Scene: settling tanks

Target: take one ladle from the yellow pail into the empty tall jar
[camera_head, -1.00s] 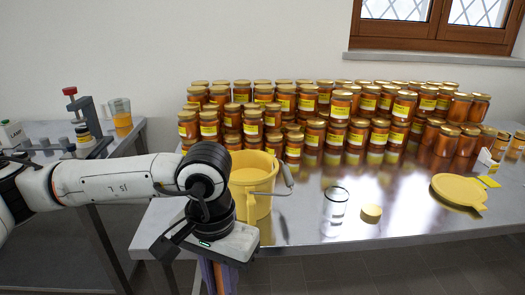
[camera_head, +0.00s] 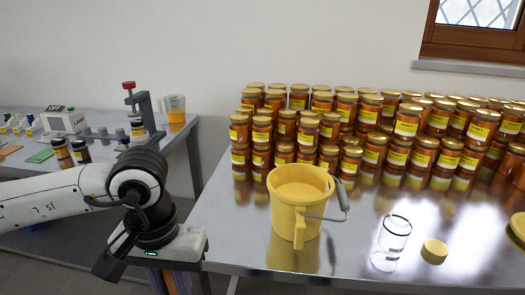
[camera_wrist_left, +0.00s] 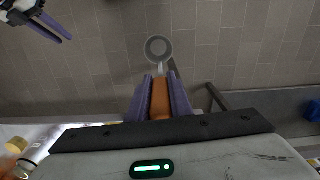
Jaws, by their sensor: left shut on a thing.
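The yellow pail (camera_head: 284,222) stands upright on the steel table in the head view, filled with yellow contents and with its handle hanging at its right. The empty tall glass jar (camera_head: 395,234) stands open to the right of the pail. My left gripper (camera_head: 166,281) is left of the pail, off the table's left edge and apart from both. In the left wrist view my left gripper (camera_wrist_left: 159,98) is shut on the brown handle of the ladle, whose round grey bowl (camera_wrist_left: 159,48) hangs over the floor. My right gripper (camera_wrist_left: 52,24) shows there at the top left, its fingers apart.
A yellow lid (camera_head: 434,251) lies right of the jar. Many filled honey jars (camera_head: 330,130) stand stacked behind the pail and jar. A side table (camera_head: 95,125) at the left holds a red-knobbed stand (camera_head: 143,104) and an orange-filled jug (camera_head: 175,110). A gap separates the tables.

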